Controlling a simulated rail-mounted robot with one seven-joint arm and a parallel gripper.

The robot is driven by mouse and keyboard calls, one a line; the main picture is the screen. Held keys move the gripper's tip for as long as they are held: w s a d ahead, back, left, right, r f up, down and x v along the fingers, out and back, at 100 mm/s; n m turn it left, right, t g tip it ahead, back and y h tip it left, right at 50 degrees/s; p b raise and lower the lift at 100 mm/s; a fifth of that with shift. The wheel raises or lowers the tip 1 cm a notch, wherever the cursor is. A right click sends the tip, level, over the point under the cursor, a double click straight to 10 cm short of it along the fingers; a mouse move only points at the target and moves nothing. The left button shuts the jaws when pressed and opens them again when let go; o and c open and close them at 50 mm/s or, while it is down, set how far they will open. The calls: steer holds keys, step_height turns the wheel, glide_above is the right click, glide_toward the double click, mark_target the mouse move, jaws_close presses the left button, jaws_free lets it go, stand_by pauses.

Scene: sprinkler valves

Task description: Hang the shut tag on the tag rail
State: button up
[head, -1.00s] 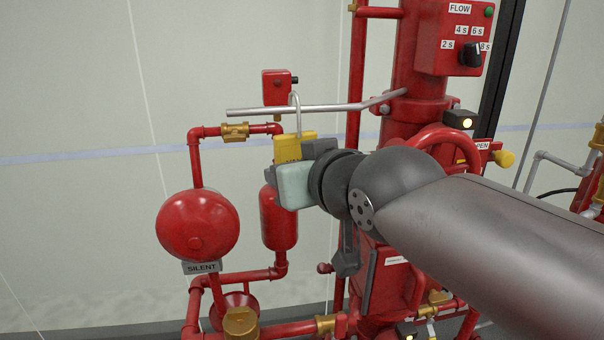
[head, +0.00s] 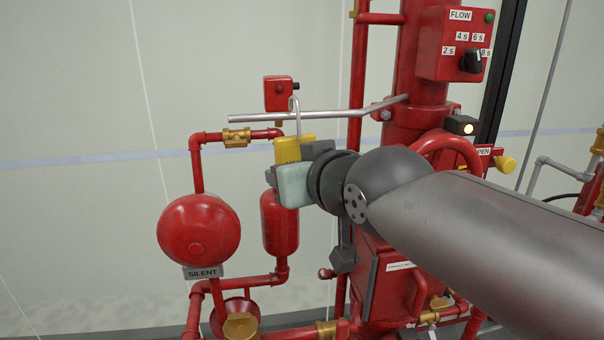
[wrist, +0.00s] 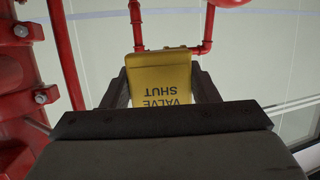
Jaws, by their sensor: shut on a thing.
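The shut tag (head: 291,150) is a yellow plate with a silver hook rising from its top. In the wrist view the tag (wrist: 160,80) reads "VALVE SHUT" upside down. My gripper (head: 285,163) is shut on the tag's plate. The tag rail (head: 310,112) is a grey metal bar reaching left from the red riser, with an angled right part. The hook's curved top shows above the rail and its shank crosses the bar in the head view. I cannot tell whether the hook touches the rail.
A red box (head: 278,93) is behind the rail. A red bell (head: 198,232) marked SILENT and red pipes stand at lower left. The red handwheel (head: 448,150) is behind my arm. A flow box (head: 453,45) is at upper right. Open space lies left of the rail's end.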

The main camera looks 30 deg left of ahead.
stand_by(0.4)
steer(key=shift+w+a, duration=0.6)
steer(key=shift+w, duration=0.1)
steer(key=shift+w+f+b, duration=0.1)
steer(key=shift+f+b, duration=1.25)
steer(key=shift+b, duration=0.45)
stand_by(1.3)
steer(key=o, duration=1)
steer(key=shift+a, duration=0.1)
steer(key=shift+o, duration=0.2)
steer(key=shift+r, duration=0.1)
